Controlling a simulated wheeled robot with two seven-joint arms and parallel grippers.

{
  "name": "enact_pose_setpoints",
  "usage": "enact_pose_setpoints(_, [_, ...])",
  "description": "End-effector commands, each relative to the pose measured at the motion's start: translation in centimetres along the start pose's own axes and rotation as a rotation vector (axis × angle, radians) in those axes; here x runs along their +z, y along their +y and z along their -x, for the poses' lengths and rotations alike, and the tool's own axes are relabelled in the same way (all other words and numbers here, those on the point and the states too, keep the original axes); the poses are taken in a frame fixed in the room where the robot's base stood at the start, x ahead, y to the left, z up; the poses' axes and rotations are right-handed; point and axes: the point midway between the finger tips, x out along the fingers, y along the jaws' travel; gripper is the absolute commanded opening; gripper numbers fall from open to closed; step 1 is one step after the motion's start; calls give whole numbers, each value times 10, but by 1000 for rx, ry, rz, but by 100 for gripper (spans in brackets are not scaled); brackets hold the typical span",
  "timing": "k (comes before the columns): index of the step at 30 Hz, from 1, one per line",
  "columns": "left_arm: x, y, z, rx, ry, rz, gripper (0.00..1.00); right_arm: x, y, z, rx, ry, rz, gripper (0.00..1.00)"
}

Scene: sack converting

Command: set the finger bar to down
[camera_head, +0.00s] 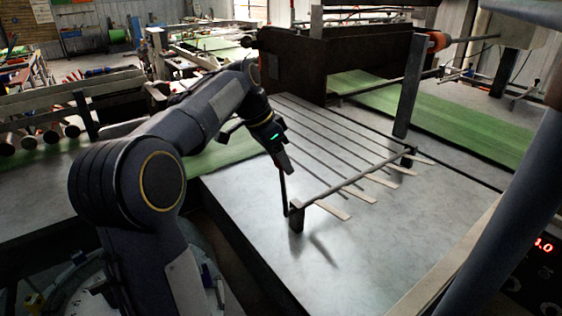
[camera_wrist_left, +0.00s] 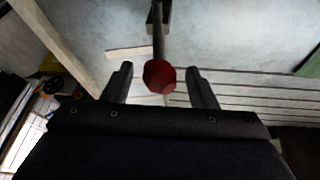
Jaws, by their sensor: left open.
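The finger bar (camera_head: 350,179) is a thin dark rod across the grey table, between a short near post (camera_head: 296,220) and a far support. Several pale flat fingers (camera_head: 332,209) lie beneath and stick out past it. A dark lever (camera_head: 283,192) rises steeply at its near end. My left gripper (camera_head: 284,168) is at the lever's top, hiding its tip in the head view. In the left wrist view, a red knob (camera_wrist_left: 159,78) on the lever's end sits between the open fingers of my left gripper (camera_wrist_left: 158,68), with gaps on both sides. My right gripper is out of view.
A dark machine housing (camera_head: 335,62) stands behind the slatted table (camera_head: 395,235), with an upright post (camera_head: 410,90) at its right. Green sheet (camera_head: 450,125) runs along the back. A panel with red digits (camera_head: 543,245) is at the right edge. The table's front is clear.

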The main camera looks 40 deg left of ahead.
Motion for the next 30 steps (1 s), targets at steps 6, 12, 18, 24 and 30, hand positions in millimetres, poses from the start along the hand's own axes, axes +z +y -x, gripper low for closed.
enact_pose_setpoints(6, [0,0,-10,0,1,0,52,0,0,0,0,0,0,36])
enact_pose_setpoints(12, [0,0,-10,0,1,0,51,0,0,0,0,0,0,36])
enact_pose_setpoints(18, [0,0,-10,0,1,0,25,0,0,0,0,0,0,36])
enact_pose_setpoints(24, [0,0,-10,0,1,0,0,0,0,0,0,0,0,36])
enact_pose_setpoints(30, [0,2,-10,-6,0,-3,0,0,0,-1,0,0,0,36])
